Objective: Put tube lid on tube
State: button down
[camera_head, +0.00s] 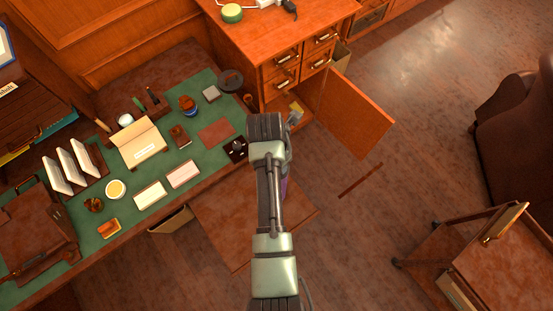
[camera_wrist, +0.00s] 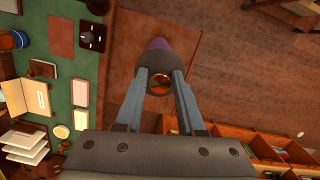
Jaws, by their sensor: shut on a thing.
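In the wrist view, my gripper (camera_wrist: 160,76) is shut on a round piece (camera_wrist: 155,46) with a purple end, a dark band and a hollow copper-coloured opening facing the camera. I cannot tell whether this piece is the tube or its lid. A sliver of purple (camera_head: 284,189) shows beside my arm in the head view and looks like the same piece. It is held in the air, past the desk's edge. My fingers are hidden behind my arm in the head view. I cannot make out a second tube part for certain in either view.
The green-topped desk (camera_head: 215,150) on the left is crowded with cards, a box, jars and a card rack (camera_head: 72,165). An open cabinet door (camera_head: 350,115) and a wooden panel (camera_head: 225,222) jut out near my arm.

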jog(key=shift+f+b, duration=0.5)
jog(key=shift+f, duration=0.65)
dwell(0.8)
jog(key=shift+c, duration=2.2)
grip_release()
notch_tip(320, 180, up, 2)
jog(key=shift+r+p, duration=0.2)
jog(key=shift+p, duration=1.05)
jog(key=shift+r+p, duration=0.3)
jog(key=shift+r, duration=1.5)
